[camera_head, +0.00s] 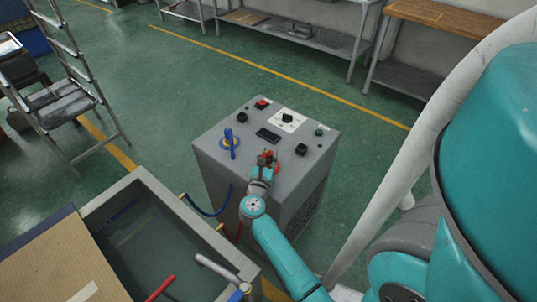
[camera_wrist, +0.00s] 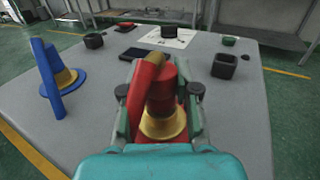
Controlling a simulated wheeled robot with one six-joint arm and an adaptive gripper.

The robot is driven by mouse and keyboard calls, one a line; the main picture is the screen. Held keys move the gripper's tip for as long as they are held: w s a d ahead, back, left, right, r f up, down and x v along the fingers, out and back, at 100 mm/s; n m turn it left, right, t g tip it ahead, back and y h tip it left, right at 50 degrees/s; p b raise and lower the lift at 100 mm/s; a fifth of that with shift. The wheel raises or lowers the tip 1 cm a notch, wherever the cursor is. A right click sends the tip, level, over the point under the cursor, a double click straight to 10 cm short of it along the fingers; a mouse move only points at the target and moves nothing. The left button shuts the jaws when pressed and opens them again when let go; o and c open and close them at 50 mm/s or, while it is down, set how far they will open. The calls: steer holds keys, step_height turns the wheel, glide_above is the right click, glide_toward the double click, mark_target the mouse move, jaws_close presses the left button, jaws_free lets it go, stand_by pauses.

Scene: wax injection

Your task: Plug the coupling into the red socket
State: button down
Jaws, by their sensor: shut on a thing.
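My gripper (camera_wrist: 163,105) is over the front part of the grey machine top, its two dark fingers on either side of a red coupling (camera_wrist: 162,85). The fingers are shut on this coupling. It is a red cylinder with a curved red piece on its left. A brass-yellow ring (camera_wrist: 163,124) shows low between the fingers, with red below it. I cannot tell whether this ring belongs to the red socket, or whether the coupling is seated. In the head view, my gripper (camera_head: 266,162) and the red parts (camera_head: 267,155) are small, and the contact is hidden.
A blue upright fitting (camera_wrist: 48,75) in a yellow ring stands on the machine top (camera_head: 205,145) at the left. Black knobs, a dark display (camera_head: 268,134) and a red button (camera_head: 262,103) lie farther back. An open tank (camera_head: 150,185) stands at the lower left.

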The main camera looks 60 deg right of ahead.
steer(key=shift+f, duration=0.35)
steer(key=c, duration=0.8)
jaws_free()
steer(key=shift+o, duration=0.2)
steer(key=shift+a, duration=0.1)
steer(key=v, duration=1.1)
steer(key=shift+a, duration=0.35)
steer(key=shift+s, duration=0.15)
